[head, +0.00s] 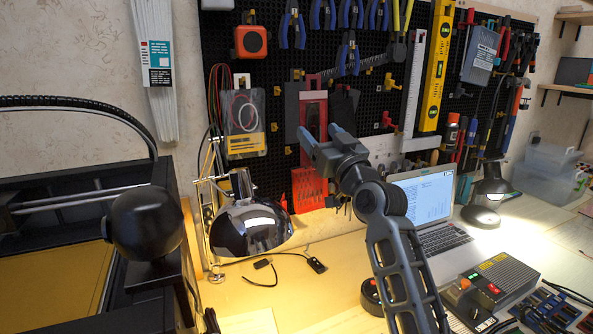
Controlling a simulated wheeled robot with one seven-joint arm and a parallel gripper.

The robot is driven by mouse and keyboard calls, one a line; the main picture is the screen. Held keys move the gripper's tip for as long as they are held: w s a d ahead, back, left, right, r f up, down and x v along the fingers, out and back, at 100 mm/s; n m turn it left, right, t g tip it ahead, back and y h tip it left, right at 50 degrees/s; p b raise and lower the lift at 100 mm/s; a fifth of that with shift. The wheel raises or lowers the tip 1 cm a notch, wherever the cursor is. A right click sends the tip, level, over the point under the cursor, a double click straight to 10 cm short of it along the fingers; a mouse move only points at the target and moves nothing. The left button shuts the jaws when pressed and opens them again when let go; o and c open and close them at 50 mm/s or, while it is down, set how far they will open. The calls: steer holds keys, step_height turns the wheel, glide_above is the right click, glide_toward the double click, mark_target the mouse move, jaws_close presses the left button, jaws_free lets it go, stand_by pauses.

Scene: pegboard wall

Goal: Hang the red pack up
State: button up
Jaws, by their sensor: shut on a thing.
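The red pack (313,108) is upright in front of the black pegboard, with its lower end at my gripper. My gripper (317,139) reaches up from the lower right and is shut on the pack. Its fingers and wrist hide part of the pack's lower end. I cannot tell whether the top of the pack touches a hook or how far it is from the board.
Dark flat items (291,103) hang on both sides of the pack. Pliers (292,25) hang above, and a clear pouch (243,122) hangs to the left. A red holder (309,188), a chrome lamp (250,228) and a laptop (424,205) are below.

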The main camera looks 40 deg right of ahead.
steer(key=shift+s+d+r+t+h, duration=0.2)
steer(key=shift+s+r+h, duration=0.05)
steer(key=shift+r, duration=0.4)
steer(key=shift+s+d+r+t+h, duration=0.15)
steer(key=shift+s+r+t+h, duration=0.1)
steer(key=shift+r, duration=0.35)
steer(key=w+d+f+b, duration=0.1)
steer(key=w+d+b, duration=0.2)
steer(key=w, duration=0.7)
steer(key=shift+w+f, duration=0.15)
steer(key=shift+f, duration=0.15)
stand_by(0.6)
steer(key=o, duration=1.1)
